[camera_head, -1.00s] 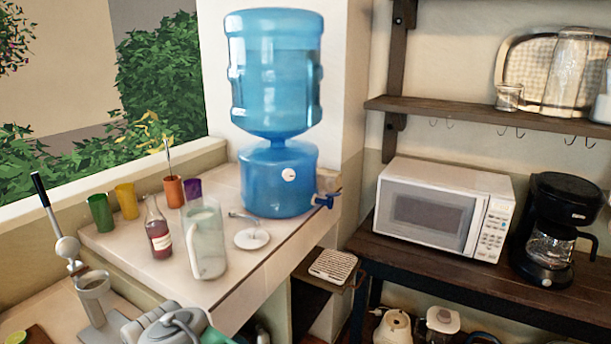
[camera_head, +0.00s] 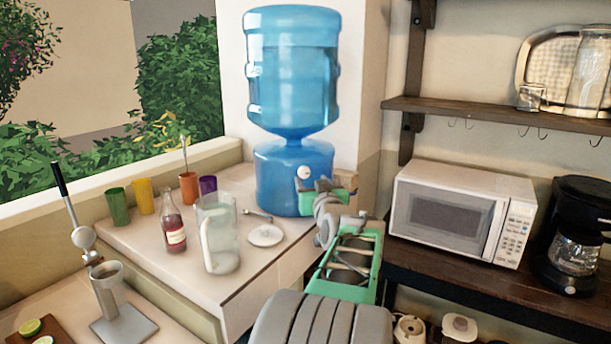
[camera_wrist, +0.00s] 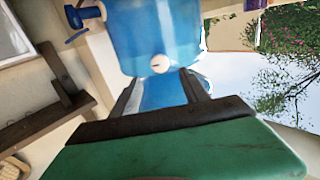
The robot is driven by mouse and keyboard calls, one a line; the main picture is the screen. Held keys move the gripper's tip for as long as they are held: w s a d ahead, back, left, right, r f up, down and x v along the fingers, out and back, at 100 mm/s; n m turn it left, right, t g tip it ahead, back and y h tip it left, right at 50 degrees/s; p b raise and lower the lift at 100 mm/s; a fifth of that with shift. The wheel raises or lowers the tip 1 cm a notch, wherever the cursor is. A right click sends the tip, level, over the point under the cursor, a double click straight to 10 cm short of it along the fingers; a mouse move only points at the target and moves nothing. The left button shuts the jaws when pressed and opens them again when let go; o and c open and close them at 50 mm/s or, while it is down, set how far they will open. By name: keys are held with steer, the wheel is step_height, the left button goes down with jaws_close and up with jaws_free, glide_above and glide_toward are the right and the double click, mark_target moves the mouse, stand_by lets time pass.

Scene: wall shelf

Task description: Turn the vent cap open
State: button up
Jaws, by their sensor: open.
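The vent cap (camera_head: 303,172) is a small round white disc on the front of the blue dispenser base (camera_head: 270,185). In the wrist view the cap (camera_wrist: 159,63) shows just beyond the fingertips, about midway between them. My gripper (camera_head: 322,185) is in front of the dispenser, slightly right of and below the cap in the head view. In the wrist view its two dark fingers (camera_wrist: 160,82) are spread with nothing between them, apart from the cap. The blue tap (camera_wrist: 84,14) shows at the upper left of the wrist view; my gripper hides it in the head view.
A large blue bottle (camera_head: 292,75) stands on the dispenser base. A clear pitcher (camera_head: 222,250), a red bottle (camera_head: 173,230) and a white saucer (camera_head: 265,236) stand on the counter to the left. A microwave (camera_head: 450,215) stands on the right.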

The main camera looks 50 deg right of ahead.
mark_target(305, 172)
steer(key=p+x, duration=0.2)
steer(key=x, duration=0.5)
steer(key=shift+w+d, duration=0.15)
steer(key=shift+w, duration=0.05)
steer(key=shift+c, duration=0.3)
steer(key=shift+f, duration=0.1)
jaws_close()
